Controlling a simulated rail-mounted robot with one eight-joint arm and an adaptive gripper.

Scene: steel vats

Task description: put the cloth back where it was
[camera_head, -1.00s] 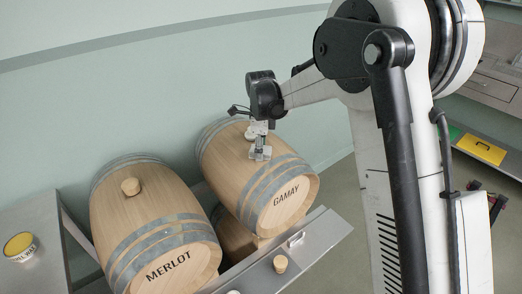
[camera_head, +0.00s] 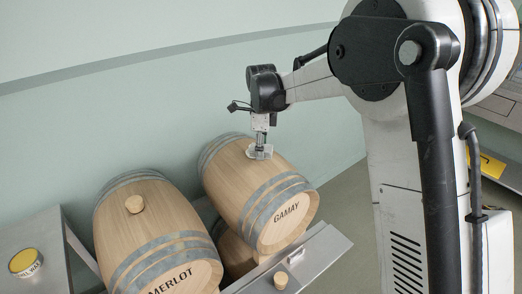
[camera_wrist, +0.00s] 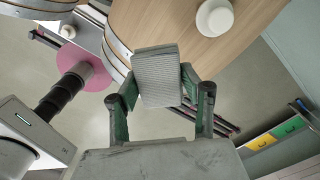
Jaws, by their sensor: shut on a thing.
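A grey, finely ribbed folded cloth (camera_wrist: 157,78) is pinched between the two green-padded fingers of my gripper (camera_wrist: 160,98) in the wrist view. In the head view my gripper (camera_head: 260,148) points down in front of the top of the GAMAY barrel (camera_head: 262,190), with the pale cloth (camera_head: 260,153) at its tip. I cannot tell from the head view whether the cloth touches the barrel. In the wrist view a white round stopper (camera_wrist: 215,18) sits on a wooden barrel beyond the cloth; the gripper hides this spot in the head view.
The MERLOT barrel (camera_head: 150,230) with a cork bung (camera_head: 134,204) lies to the left. A steel ledge (camera_head: 310,262) in front holds a cork (camera_head: 281,281) and a small metal piece. A steel table (camera_head: 30,225) at the far left holds a yellow-topped tin (camera_head: 25,262).

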